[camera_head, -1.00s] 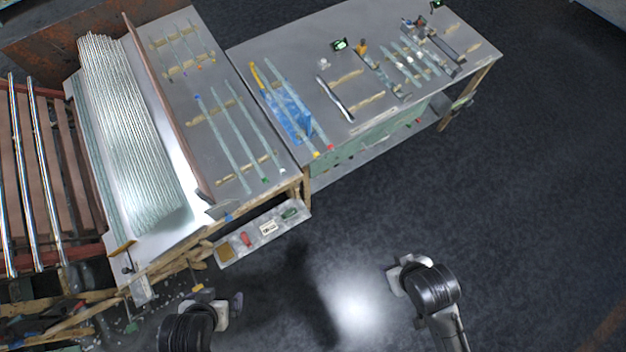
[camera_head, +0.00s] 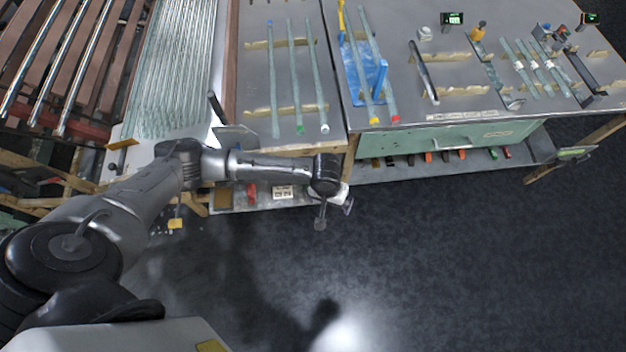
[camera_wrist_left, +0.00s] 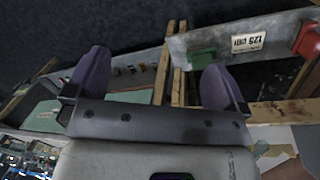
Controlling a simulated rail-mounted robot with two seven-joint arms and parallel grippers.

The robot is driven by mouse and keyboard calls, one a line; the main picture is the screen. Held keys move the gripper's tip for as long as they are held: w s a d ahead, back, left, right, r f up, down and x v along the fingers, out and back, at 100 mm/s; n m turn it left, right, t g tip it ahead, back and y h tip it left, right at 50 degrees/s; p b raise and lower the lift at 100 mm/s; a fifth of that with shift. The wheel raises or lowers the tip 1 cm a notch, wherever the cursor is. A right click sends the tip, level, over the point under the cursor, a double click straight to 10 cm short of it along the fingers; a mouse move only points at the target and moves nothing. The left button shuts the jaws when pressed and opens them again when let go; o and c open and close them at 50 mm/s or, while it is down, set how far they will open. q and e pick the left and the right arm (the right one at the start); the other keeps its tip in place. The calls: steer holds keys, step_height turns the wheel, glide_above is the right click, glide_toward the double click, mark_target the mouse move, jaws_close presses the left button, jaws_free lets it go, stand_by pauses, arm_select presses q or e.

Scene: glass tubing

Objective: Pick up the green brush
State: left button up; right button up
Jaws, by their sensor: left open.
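A green object (camera_wrist_left: 202,59), likely the green brush, lies on a narrow grey tray (camera_wrist_left: 180,47) in the left wrist view, beside a white "125" label. In the head view the tray (camera_head: 235,209) hangs below the left bench's front edge, and my left arm hides the green object. My left gripper (camera_head: 334,213) is open and empty by the tray's right end. In the wrist view its purple fingers (camera_wrist_left: 156,68) are spread, the right fingertip just below the green object in the picture. A gap between them cannot be judged. My right gripper is out of view.
A red object (camera_head: 251,191) and the white label (camera_head: 283,192) are also on the tray. Wooden bench legs (camera_wrist_left: 163,75) stand close by. Glass tubes (camera_head: 296,75) lie on the bench above. The dark floor (camera_head: 450,250) is clear.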

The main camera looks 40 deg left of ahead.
arm_select(q)
steer(key=w+a+f+n+y+b, duration=0.1)
steer(key=w+a+f+n+b, duration=0.25)
steer(key=a, duration=0.25)
steer(key=w+a+f+n+y+b, duration=0.1)
steer(key=w+a+f+n+b, duration=0.1)
steer(key=w+a+f+b, duration=0.3)
steer(key=shift+n, duration=0.25)
steer(key=f, duration=0.2)
steer(key=s+a+f+b, duration=0.1)
steer(key=f, duration=0.3)
steer(key=shift+s+a, duration=0.3)
steer(key=shift+f+b, duration=0.35)
steer(key=shift+f, duration=0.15)
step_height(320, 180, down, 3)
steer(key=shift+a+f+b, duration=0.1)
steer(key=shift+f+b, duration=0.1)
steer(key=shift+b, duration=0.9)
steer(key=shift+f, duration=0.75)
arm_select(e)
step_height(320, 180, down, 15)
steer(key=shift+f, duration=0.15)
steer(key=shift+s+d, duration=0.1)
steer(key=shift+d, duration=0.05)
arm_select(q)
steer(key=c, duration=0.8)
steer(key=shift+r, duration=0.1)
